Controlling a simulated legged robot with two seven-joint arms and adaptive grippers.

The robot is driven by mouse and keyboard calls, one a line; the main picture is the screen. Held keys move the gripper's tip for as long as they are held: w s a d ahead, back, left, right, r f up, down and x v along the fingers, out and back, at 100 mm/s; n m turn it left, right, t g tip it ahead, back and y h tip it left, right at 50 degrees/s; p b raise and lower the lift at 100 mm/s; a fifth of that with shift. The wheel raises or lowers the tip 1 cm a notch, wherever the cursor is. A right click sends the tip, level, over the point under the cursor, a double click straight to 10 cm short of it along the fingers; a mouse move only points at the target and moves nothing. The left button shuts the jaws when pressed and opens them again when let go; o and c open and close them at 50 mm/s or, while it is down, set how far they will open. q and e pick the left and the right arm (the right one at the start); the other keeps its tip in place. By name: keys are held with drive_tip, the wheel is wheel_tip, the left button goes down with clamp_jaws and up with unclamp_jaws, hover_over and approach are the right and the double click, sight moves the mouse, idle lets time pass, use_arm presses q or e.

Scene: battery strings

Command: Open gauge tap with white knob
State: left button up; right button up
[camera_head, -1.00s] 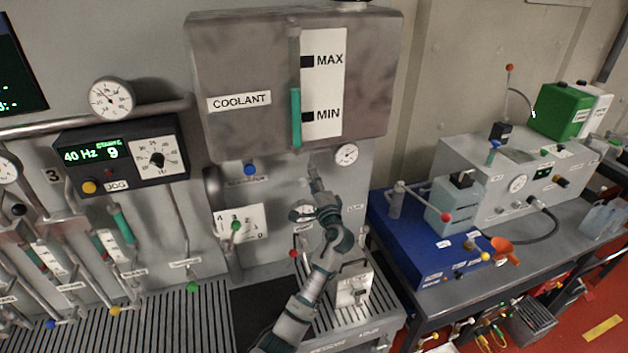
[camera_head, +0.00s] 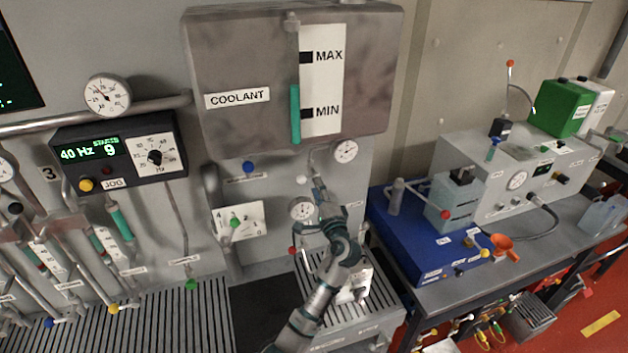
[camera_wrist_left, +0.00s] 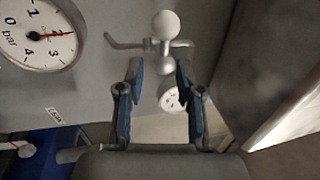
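The white knob (camera_wrist_left: 166,24) is a round ball on a small grey tap with a side pipe, in the upper middle of the left wrist view. In the head view a small white knob (camera_head: 301,180) shows under the coolant tank, just left of my gripper. My left gripper (camera_wrist_left: 159,72) is open. Its two blue-lined fingers stand apart and empty, with the knob beyond their tips and not touched. In the head view my left gripper (camera_head: 316,170) is raised below the tank, its fingers small and hard to tell apart. My right gripper is not in view.
A bar gauge (camera_wrist_left: 40,35) is at the upper left of the wrist view. The coolant tank (camera_head: 230,130) overhangs the area, with a round gauge (camera_head: 345,151) under it. A blue box (camera_head: 400,240) stands on the bench to the right.

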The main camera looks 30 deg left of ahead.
use_arm(q)
drive_tip(key=v, duration=0.7)
drive_tip(key=shift+d, duration=0.2)
drive_tip(key=shift+a, duration=0.1)
